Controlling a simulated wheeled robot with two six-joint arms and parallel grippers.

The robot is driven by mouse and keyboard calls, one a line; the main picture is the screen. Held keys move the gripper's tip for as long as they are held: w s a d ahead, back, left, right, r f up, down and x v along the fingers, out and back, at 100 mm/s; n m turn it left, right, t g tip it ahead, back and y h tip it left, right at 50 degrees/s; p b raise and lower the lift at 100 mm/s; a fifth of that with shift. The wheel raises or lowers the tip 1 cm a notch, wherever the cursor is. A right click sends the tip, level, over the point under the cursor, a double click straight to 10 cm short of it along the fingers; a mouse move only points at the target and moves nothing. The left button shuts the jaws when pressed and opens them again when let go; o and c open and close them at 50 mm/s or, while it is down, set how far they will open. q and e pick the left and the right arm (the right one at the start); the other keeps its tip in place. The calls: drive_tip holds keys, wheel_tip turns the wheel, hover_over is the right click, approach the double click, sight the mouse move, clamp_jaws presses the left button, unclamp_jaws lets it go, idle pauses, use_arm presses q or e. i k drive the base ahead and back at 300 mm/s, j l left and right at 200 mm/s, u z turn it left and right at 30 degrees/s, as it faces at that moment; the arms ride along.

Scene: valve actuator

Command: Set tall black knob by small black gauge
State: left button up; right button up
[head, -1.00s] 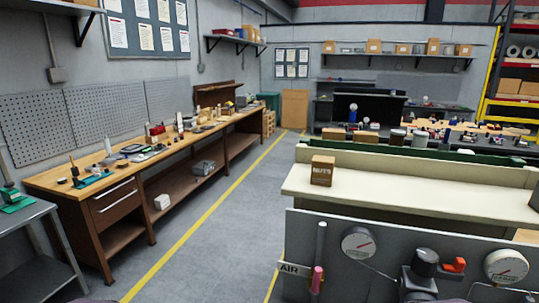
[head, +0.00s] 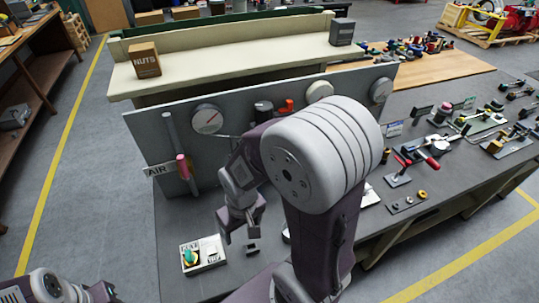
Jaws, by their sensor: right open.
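My right gripper (head: 241,226) hangs open above the dark bench top (head: 185,281), in front of the grey panel. Round white-faced gauges show on the panel: one at left (head: 207,119), one in the middle (head: 319,92) and one at right (head: 381,90). I cannot pick out a small black gauge. A black cylinder (head: 263,107) sits on the panel by an orange handle. My left arm shows at the bottom left; its gripper is unclear.
A white tray (head: 216,261) holding a green and yellow item lies left of the right gripper. A pipe with a pink grip (head: 182,166) stands by the AIR label. Clamps and valve parts crowd the bench at right. My right arm hides the bench middle.

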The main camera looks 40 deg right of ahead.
sight(447, 107)
drive_tip(key=z, duration=1.45)
